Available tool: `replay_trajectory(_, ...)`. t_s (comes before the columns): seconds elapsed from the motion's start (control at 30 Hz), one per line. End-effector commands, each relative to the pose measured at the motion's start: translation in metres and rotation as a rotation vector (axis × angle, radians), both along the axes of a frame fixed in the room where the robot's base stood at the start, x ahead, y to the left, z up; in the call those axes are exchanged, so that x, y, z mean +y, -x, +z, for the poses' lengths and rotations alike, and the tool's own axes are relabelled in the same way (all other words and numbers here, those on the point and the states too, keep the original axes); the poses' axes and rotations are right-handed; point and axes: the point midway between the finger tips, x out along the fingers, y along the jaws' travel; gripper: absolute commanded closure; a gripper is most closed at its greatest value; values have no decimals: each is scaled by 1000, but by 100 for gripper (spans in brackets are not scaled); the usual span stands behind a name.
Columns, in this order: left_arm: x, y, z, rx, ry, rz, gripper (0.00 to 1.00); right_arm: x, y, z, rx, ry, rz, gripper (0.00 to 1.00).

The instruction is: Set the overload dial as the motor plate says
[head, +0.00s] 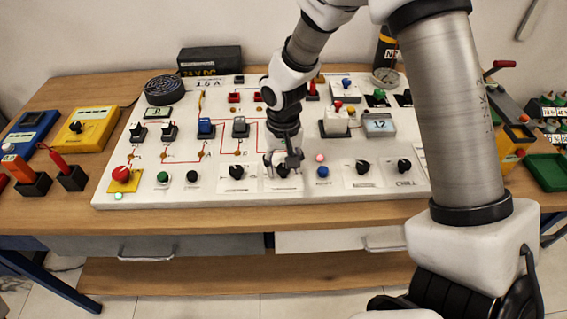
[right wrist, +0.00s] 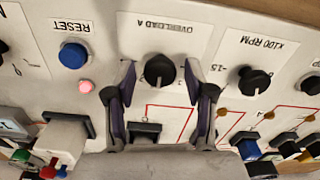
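The overload dial (right wrist: 160,71) is a black round knob with a white pointer line, on a white plate lettered OVERLOAD A, upside down in the right wrist view. My right gripper (right wrist: 160,80) is open, with one finger on each side of the knob and a gap to both. In the head view my right gripper (head: 284,162) points down over the dial (head: 283,171), which it partly hides. I cannot read the dial's setting. I cannot make out a motor plate in either view. My left gripper is not in view.
A blue RESET button (right wrist: 73,55) and a lit pink lamp (right wrist: 86,86) sit on one side of the dial. The x100 RPM knob (right wrist: 254,80) is on the other. The white panel (head: 200,200) also carries switches and a red button (head: 121,174).

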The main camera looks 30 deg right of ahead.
Motion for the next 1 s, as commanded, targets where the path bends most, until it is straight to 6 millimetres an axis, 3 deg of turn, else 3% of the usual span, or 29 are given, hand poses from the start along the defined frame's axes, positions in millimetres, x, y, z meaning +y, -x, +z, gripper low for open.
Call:
replay_trajectory(0.37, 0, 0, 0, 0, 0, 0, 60, 0, -1, 9, -4, 1, 1, 40)
replay_trajectory(0.8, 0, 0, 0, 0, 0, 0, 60, 0, -2, 107, -4, 1, 0, 40)
replay_trajectory(1.0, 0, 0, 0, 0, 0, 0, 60, 0, -2, 120, 0, 0, 1, 40)
